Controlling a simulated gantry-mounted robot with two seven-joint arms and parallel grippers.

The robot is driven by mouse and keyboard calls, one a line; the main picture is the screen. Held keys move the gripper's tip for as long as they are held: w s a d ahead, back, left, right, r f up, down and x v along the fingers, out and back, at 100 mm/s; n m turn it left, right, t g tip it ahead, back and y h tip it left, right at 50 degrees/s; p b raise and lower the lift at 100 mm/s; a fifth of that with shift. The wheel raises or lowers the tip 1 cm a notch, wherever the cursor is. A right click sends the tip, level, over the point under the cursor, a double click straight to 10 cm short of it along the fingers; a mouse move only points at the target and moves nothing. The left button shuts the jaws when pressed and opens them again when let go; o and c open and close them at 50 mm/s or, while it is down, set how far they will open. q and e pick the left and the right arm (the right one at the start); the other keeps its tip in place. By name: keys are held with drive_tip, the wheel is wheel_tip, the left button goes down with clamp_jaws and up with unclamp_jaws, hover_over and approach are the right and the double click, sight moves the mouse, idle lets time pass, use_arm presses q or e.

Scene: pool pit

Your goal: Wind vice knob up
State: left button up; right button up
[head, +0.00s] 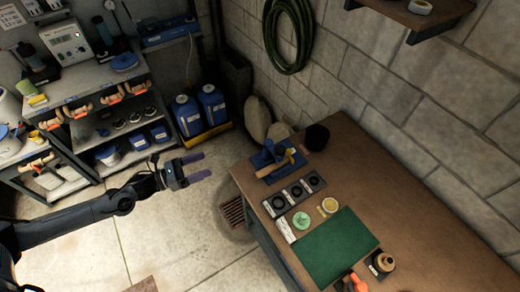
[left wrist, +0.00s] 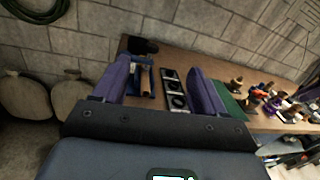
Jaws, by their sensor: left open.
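My left gripper (head: 205,165) is open and empty, with purple fingers, in the air left of the bench and apart from the vice. In the left wrist view the vice (left wrist: 147,80) shows beyond and between the open fingers (left wrist: 158,68), partly close to the left finger. My right gripper is not in view.
The wooden bench (head: 440,240) carries a row of black round parts (head: 296,193), a green mat (head: 335,246), and a dark pot (head: 317,137) behind the vice. Blue jugs (head: 187,115) and shelves stand at the left.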

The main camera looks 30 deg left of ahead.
use_arm(q)
drive_tip(key=n, duration=0.2)
drive_tip(key=m+t+y+b, duration=0.4)
drive_tip(key=m+b, duration=0.9)
drive_tip(key=m, duration=2.3)
approach(276, 152)
drive_tip(key=r+g+y, duration=0.1)
use_arm(e)
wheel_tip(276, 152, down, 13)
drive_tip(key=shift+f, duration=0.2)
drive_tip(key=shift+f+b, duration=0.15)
drive_tip(key=shift+b, duration=0.2)
use_arm(q)
drive_tip(key=x, duration=1.2)
drive_tip(key=shift+s+d+r+b, duration=0.1)
drive_tip(key=shift+d+r+b, duration=0.05)
drive_tip(key=shift+d+b, duration=0.15)
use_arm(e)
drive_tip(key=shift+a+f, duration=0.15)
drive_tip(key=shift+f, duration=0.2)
